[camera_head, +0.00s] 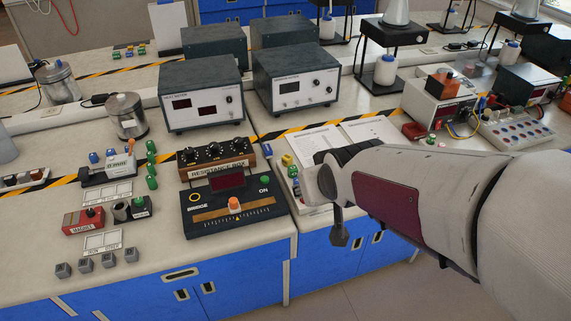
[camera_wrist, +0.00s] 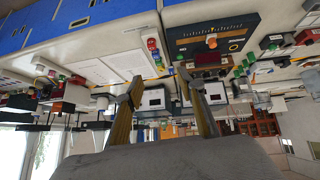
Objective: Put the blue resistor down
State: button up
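My gripper (camera_wrist: 164,92) shows in the wrist view as two fingers standing apart, with nothing seen held between them. In the head view my arm reaches in from the right over the front edge of the bench, and its links hide most of the gripper. Two small blue pieces (camera_head: 102,155) stand at the left, behind the white-and-dark holder (camera_head: 108,175). I cannot tell whether either is the blue resistor. Small coloured pieces also stand beside the slider box, a yellow one (camera_head: 287,160) among them; my arm partly covers this area.
The slider box (camera_head: 235,206) and the resistance box (camera_head: 215,155) stand near the bench's front edge. Green pieces (camera_head: 151,158) line up to their left. Two grey instruments (camera_head: 200,95) are behind. Open papers (camera_head: 345,137) lie beyond my arm.

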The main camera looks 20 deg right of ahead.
jog(key=w+d+f+t, duration=0.1)
jog(key=w+f, duration=0.4)
jog(key=w+d+f+t, duration=0.1)
jog(key=w+d+f, duration=0.1)
jog(key=w+f, duration=0.3)
jog(key=w+d+f+t+y, duration=0.1)
jog(key=w+d+f+t, duration=0.1)
jog(key=w+f, duration=0.3)
jog(key=shift+w+f, duration=0.1)
jog(key=shift+f, duration=0.8)
jog(key=shift+w+f, duration=0.15)
jog(key=shift+f, duration=0.45)
jog(key=shift+x, duration=1.3)
jog(key=shift+x, duration=2.55)
jog(key=shift+d, duration=0.1)
grip_shut()
